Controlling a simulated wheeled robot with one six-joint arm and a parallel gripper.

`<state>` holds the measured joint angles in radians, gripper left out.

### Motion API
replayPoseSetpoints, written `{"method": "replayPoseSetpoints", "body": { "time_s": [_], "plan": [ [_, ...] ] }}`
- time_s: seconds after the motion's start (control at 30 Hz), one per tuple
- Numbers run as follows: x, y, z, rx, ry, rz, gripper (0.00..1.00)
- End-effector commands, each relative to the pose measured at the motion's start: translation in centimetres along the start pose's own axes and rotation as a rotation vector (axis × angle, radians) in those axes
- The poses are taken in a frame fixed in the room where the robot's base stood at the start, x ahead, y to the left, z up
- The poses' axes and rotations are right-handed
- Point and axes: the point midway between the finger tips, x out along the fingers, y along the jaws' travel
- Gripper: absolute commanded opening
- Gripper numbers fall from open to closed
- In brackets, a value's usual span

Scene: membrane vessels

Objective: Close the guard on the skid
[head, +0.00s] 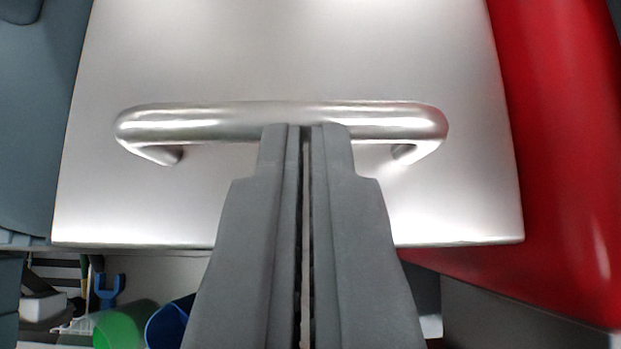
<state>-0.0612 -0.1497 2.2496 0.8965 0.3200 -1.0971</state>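A brushed silver panel (290,205), which looks like the guard, fills the middle of the head view. A thick, rounded metal bar handle (220,120) runs across it, with a bent leg at each end. My gripper (305,128) comes up from the bottom centre. Its two grey fingers lie side by side with only a thin slit between them, and I see nothing held there. The fingertips overlap the lower edge of the handle in the picture. I cannot tell whether they touch it. The skid and the panel's hinge side cannot be made out.
A red curved body (565,150) stands close along the panel's right side. A blue-grey surface (35,130) lies along the left. Below the panel at lower left are a green round object (122,328), a blue cup-like object (168,325) and a small blue fork-shaped piece (109,290).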

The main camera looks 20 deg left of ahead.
Motion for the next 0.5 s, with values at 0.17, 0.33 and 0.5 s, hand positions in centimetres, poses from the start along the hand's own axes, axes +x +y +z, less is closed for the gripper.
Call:
{"method": "replayPoseSetpoints", "body": {
  "time_s": [0.17, 0.33, 0.5],
  "plan": [
    [-0.1, -0.2, 1.6, 0.002, -0.029, -0.010, 0.00],
    [-2.7, -0.2, 1.2, 0.002, -0.019, -0.007, 0.00],
    [-5.5, -0.1, 0.9, 0.002, -0.011, -0.003, 0.00]
  ]
}}
